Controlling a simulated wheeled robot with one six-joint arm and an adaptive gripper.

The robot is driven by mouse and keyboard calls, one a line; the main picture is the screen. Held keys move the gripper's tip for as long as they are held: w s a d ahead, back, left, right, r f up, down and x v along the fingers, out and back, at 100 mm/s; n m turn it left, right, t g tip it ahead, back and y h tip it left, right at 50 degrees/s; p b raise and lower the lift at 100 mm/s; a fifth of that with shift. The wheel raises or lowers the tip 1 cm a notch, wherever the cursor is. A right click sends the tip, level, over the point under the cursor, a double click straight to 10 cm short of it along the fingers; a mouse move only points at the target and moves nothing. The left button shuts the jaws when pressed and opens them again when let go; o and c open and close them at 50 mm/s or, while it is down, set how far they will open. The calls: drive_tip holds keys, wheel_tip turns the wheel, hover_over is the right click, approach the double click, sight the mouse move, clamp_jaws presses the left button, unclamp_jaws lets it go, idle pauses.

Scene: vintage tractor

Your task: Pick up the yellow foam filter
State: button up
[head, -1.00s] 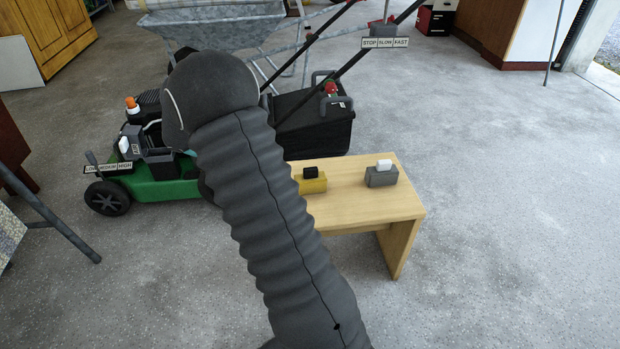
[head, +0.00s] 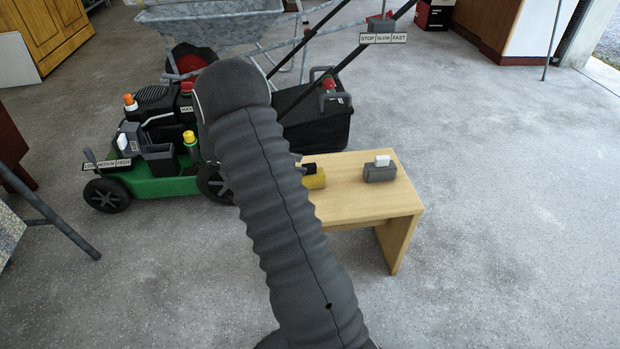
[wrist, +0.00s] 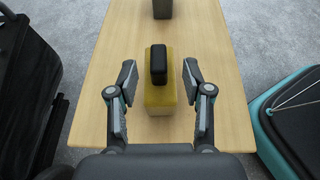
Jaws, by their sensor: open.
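The yellow foam filter (wrist: 159,94) is a yellow block with a black piece (wrist: 158,64) on top. It sits on the wooden bench, and in the head view the filter (head: 315,181) is partly hidden behind my arm. In the wrist view my gripper (wrist: 159,83) is open, with one finger to the left and one to the right of the filter. Gaps show between the fingers and the block. How high the fingertips are above the bench is hard to tell. In the head view my arm hides most of the gripper.
The wooden bench (head: 352,207) also bears a grey block with a white piece on top (head: 380,172). A green lawn mower (head: 160,183) with a black grass bag (head: 318,125) stands left of and behind the bench. The floor to the right is clear.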

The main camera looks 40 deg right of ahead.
sight(307, 165)
drive_tip(key=shift+x, duration=2.6)
drive_tip(key=shift+r, duration=0.2)
clamp_jaws()
